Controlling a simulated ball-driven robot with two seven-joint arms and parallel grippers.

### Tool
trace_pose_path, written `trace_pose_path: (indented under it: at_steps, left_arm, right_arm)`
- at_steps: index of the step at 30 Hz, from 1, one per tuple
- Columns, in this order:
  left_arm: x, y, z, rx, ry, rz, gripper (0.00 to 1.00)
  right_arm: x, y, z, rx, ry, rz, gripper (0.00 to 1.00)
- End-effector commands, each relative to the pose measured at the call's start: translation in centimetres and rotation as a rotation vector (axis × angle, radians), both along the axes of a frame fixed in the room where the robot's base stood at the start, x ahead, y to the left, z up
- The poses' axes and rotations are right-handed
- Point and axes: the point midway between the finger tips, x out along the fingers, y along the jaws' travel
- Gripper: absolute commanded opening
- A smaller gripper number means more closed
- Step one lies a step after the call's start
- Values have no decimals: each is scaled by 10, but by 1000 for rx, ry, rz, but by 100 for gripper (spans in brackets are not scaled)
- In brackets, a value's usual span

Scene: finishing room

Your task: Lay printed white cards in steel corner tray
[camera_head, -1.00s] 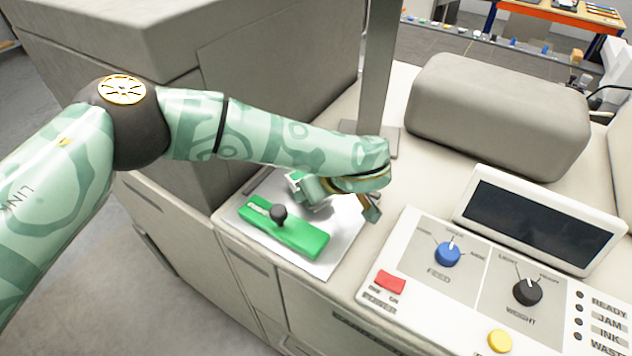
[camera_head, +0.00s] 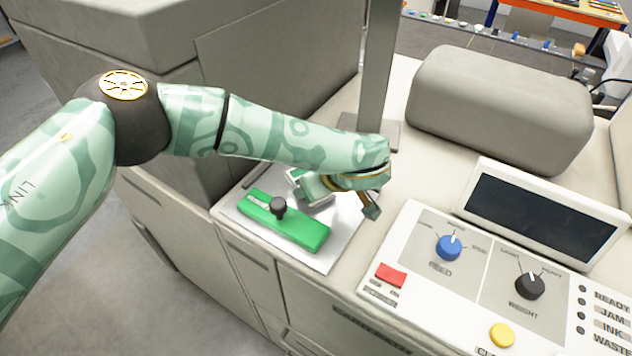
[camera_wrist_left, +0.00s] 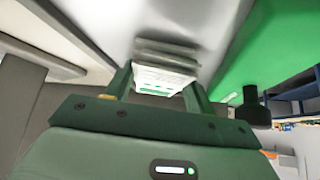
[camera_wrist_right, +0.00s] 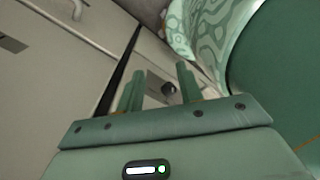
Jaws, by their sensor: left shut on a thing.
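The steel tray (camera_head: 313,258) lies flat on the left of the machine top, with a green bar (camera_head: 300,233) and black knob (camera_head: 279,206) along its near side. My left gripper (camera_head: 318,190) is low over the tray, behind the green bar. In the left wrist view it is shut on white printed cards (camera_wrist_left: 163,80) with green marks, close to the steel surface (camera_wrist_left: 185,22). Whether the cards touch the tray I cannot tell. The gripper mostly hides them in the head view. My right gripper (camera_wrist_right: 160,85) is open and empty, seen only in its wrist view.
A control panel (camera_head: 420,270) with dials, buttons and a dark screen (camera_head: 540,220) stands right of the tray. A grey post (camera_head: 378,70) rises behind the gripper, and a rounded grey housing (camera_head: 500,110) sits beyond. A tall grey cabinet (camera_head: 270,70) borders the tray's back left.

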Motion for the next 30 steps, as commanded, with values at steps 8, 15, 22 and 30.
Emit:
trace_pose_path:
  at_steps: [8,15,22,30]
  left_arm:
    - [0,0,-3,0,-1,-1,80]
    - [0,0,-3,0,0,0,80]
    - [-12,-9,20,-1,-4,-3,80]
    - [-48,-34,79,0,-5,-5,80]
  right_arm:
    - [-1,0,-2,0,1,0,36]
    - [-1,-1,-2,-2,2,0,36]
    - [-1,-2,-1,-3,1,1,36]
    - [0,-2,-2,-3,1,1,36]
